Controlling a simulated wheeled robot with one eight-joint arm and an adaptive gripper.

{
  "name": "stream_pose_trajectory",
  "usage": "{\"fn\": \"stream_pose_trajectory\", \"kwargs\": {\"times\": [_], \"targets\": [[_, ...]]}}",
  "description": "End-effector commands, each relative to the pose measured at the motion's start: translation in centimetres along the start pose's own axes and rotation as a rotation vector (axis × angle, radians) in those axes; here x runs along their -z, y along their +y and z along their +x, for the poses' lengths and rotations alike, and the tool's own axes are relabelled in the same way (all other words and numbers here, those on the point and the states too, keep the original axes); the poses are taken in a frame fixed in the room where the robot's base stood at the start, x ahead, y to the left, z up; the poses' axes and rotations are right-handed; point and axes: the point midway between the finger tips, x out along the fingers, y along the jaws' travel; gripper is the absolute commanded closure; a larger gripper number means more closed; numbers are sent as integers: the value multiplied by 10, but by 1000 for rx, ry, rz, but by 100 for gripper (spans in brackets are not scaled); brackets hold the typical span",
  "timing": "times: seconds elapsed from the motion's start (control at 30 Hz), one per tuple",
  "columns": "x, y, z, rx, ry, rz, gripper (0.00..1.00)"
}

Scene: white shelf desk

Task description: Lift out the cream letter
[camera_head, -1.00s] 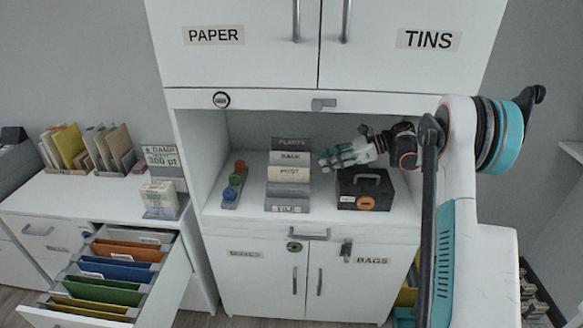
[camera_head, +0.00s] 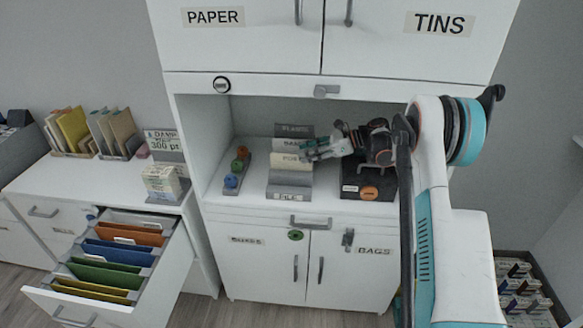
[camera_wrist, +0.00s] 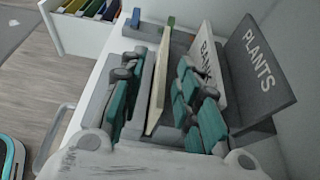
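The cream letter (camera_head: 288,163) stands upright in the front of the grey letter rack (camera_head: 290,193) on the shelf. The BANK card (camera_head: 290,143) and the dark PLANTS card (camera_head: 294,130) stand behind it. My gripper (camera_head: 308,151) reaches in from the right at the rack's top. In the wrist view the cream letter (camera_wrist: 160,80) stands between my two teal-padded fingers (camera_wrist: 158,105). Gaps seem to show on its sides, so my gripper looks open around it. The right finger lies between the letter and the BANK card (camera_wrist: 207,65). The letter's lower part is partly hidden.
A black box with an orange knob (camera_head: 368,188) stands right of the rack, under my wrist. A strip with coloured knobs (camera_head: 236,170) stands to the left. An open drawer of coloured folders (camera_head: 115,255) juts out at the left. The cabinet (camera_head: 300,87) overhangs the shelf.

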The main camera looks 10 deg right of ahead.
Motion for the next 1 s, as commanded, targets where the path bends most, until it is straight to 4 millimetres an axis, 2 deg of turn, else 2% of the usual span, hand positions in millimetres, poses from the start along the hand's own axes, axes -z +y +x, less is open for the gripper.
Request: {"fn": "stream_pose_trajectory", "kwargs": {"times": [0.33, 0.6, 0.73, 1.0], "targets": [[4, -6, 45, -1, 0, 0, 70], [1, -6, 49, 0, 0, 0, 70], [1, -6, 49, 0, 0, 0, 99], [1, -6, 48, 0, 0, 0, 100]]}}
